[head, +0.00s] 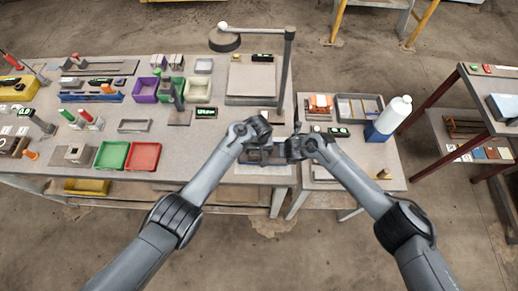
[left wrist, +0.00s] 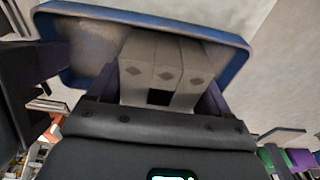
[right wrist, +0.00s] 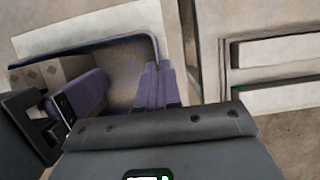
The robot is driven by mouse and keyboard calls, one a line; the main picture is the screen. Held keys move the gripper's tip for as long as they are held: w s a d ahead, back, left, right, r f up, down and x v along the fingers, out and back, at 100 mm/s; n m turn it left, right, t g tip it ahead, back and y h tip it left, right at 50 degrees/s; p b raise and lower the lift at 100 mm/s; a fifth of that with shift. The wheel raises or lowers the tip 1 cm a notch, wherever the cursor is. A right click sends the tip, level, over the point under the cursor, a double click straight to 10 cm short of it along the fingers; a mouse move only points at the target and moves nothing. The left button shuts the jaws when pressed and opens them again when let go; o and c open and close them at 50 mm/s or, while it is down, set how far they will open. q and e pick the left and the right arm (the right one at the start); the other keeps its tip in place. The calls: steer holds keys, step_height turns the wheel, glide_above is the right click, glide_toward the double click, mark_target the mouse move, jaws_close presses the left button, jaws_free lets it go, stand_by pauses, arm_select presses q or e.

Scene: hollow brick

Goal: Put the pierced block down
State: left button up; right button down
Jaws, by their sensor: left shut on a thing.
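The pierced block (left wrist: 165,75) is pale grey with dark diamond marks and a dark square hole. My left gripper (left wrist: 162,92) is shut on it, with purple fingers at both sides. The block also shows at the left of the right wrist view (right wrist: 45,72). Behind it is a blue-rimmed tray (left wrist: 150,17); I cannot tell whether block and tray touch. In the head view my left gripper (head: 264,146) hides most of the block.
A red tray (head: 144,156) and a green tray (head: 112,155) lie on the left bench. A lamp post (head: 285,75) stands behind my grippers. A white bottle (head: 394,115) stands on the right table.

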arm_select(q)
steer(key=shift+f, duration=0.1)
steer(key=o, duration=1.2)
steer(key=r, duration=0.4)
steer(key=s+r, duration=0.1)
steer(key=r, duration=0.7)
steer(key=shift+s, duration=0.25)
steer(key=s+a+f, duration=0.3)
steer(key=s+a, duration=0.2)
steer(key=s, duration=0.2)
steer(key=s+a+f, duration=0.4)
steer(key=s+a, duration=0.1)
steer(key=s, duration=0.2)
steer(key=s+a+r+m+t, duration=0.1)
steer(key=s+a+r, duration=0.2)
steer(key=s, duration=0.5)
steer(key=s+a+r+m+t, duration=0.1)
steer(key=s+a+r, duration=0.3)
steer(key=s, duration=0.5)
steer(key=shift+s+a+m, duration=0.3)
steer(key=shift+a, duration=0.1)
